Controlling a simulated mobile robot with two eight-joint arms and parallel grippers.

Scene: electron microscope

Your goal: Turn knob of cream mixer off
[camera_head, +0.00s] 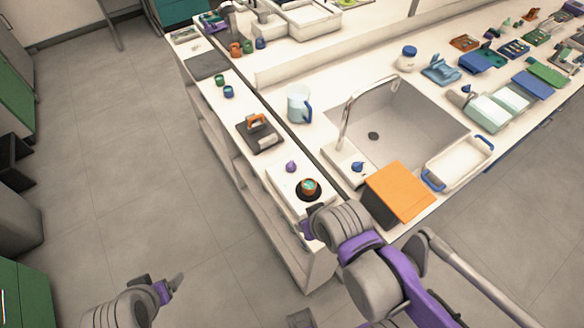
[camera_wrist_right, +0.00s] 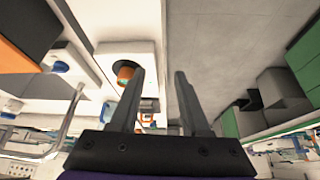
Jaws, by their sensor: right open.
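The cream mixer (camera_head: 285,185) is a white box near the front end of the narrow white counter. A small purple knob (camera_head: 291,166) stands on its top, beside a black round plate with an orange-and-teal vessel (camera_head: 309,186). My right gripper (camera_wrist_right: 160,72) is open and empty, close to the mixer's front end. My left gripper (camera_head: 168,286) is low over the floor, away from the counter; its finger opening is unclear.
A dark-topped device (camera_head: 261,136) stands behind the mixer. An orange-topped box (camera_head: 400,190), a sink (camera_head: 395,120) with a tall tap, and a white tray (camera_head: 458,165) are to the right. A pale jug (camera_head: 298,103) stands farther back.

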